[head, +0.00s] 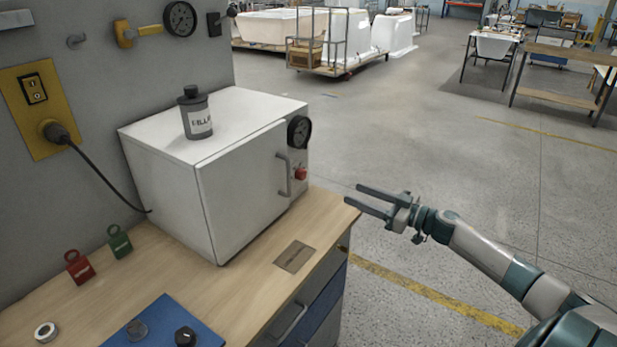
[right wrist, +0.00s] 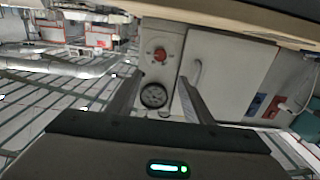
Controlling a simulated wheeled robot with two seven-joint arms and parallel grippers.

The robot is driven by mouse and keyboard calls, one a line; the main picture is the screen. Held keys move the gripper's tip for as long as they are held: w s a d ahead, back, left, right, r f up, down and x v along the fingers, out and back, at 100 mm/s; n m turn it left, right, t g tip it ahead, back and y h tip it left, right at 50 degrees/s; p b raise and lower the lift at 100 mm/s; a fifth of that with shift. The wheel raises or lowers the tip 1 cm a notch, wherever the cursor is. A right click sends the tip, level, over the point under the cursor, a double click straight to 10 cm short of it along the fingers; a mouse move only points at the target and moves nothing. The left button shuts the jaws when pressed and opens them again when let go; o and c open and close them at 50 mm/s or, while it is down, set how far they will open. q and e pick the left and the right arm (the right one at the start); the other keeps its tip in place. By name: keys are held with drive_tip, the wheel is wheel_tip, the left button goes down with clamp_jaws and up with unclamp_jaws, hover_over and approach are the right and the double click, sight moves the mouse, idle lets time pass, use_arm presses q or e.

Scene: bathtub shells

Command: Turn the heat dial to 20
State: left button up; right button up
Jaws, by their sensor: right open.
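A white oven-like cabinet (head: 245,190) stands on the wooden bench with its door shut. On its front strip, right of the door handle, are a round black dial with pale marks (head: 299,131) and, below it, a red knob (head: 300,174). I cannot tell which one is the heat dial, and no setting is readable. In the right wrist view the black dial (right wrist: 153,95) and the red knob (right wrist: 160,54) show between the fingers. My right gripper (head: 354,195) is open and empty, right of the cabinet and apart from it. My left gripper is out of view.
A dark labelled canister (head: 197,115) stands on the cabinet. Red (head: 79,267) and green (head: 120,241) tags, a metal ring (head: 46,332) and a blue panel with a black knob (head: 185,337) are on the bench. The floor right of the bench is clear.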

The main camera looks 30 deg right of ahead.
drive_tip(key=p, duration=0.4)
approach(304, 175)
drive_tip(key=x, duration=0.6)
drive_tip(key=shift+w+r, duration=0.1)
drive_tip(key=shift+w, duration=0.25)
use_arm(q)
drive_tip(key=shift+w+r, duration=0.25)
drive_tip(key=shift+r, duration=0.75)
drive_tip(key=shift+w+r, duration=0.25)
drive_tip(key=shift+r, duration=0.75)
use_arm(e)
drive_tip(key=shift+x, duration=0.75)
drive_tip(key=shift+c, duration=0.7)
drive_tip(key=c, duration=0.9)
